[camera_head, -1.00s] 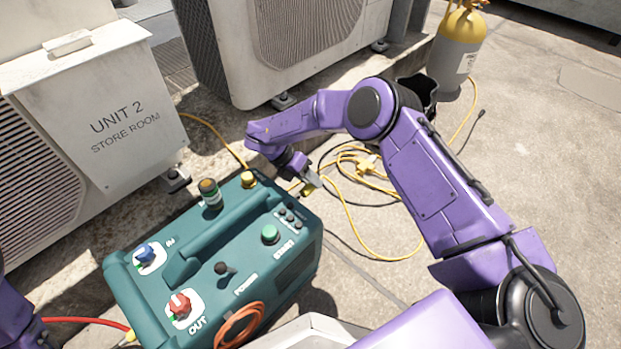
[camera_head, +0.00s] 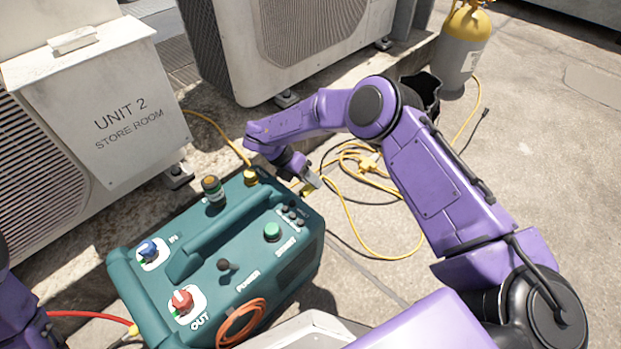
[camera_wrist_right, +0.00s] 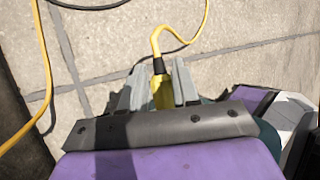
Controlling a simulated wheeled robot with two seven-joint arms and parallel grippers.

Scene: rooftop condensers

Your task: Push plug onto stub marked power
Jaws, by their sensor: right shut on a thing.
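The yellow plug (camera_wrist_right: 162,88) with its yellow cord is between the fingers of my right gripper (camera_wrist_right: 158,86) in the right wrist view. In the head view my right gripper (camera_head: 310,186) is low beside the far right corner of the teal machine (camera_head: 150,300), shut on the plug, with yellow just showing at its tips. Whether the plug touches the machine cannot be told. The word POWER is printed on the machine's top near a black toggle (camera_head: 224,265); I cannot make out a stub marked power. My left arm shows at the lower left edge, its gripper out of view.
Yellow cord (camera_head: 392,256) lies looped on the concrete right of the machine. A yellow-topped cylinder (camera_head: 458,60) stands at the back right. The Unit 2 condenser (camera_head: 110,110) is at the left. An orange coiled cable (camera_head: 240,325) hangs at the machine's near side.

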